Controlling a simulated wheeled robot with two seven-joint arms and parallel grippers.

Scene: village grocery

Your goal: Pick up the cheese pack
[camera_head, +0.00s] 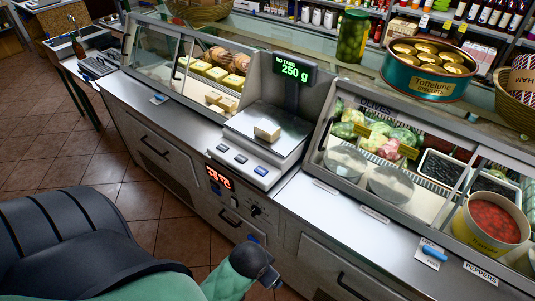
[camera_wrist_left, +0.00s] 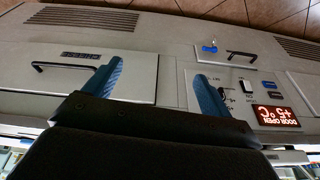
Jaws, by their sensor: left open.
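A small pale block, which looks like the cheese pack (camera_head: 267,131), lies on the flat plate of the counter scale (camera_head: 290,128) in the head view. The scale display reads 250 g. My left gripper (camera_wrist_left: 155,72) shows in the left wrist view with its two blue fingers apart and nothing between them. It faces the grey cabinet front below the counter, clear of the cheese pack. The cheese pack is not in the left wrist view. In the head view my green arm is at the bottom, below the counter edge, and the fingers are mostly hidden. My right gripper is not seen.
Glass display cases stand left and right of the scale, one with cheeses (camera_head: 215,72), one with olives and tubs. Drawer handles (camera_head: 153,147) stick out from the cabinet front. The counter before the scale is narrow.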

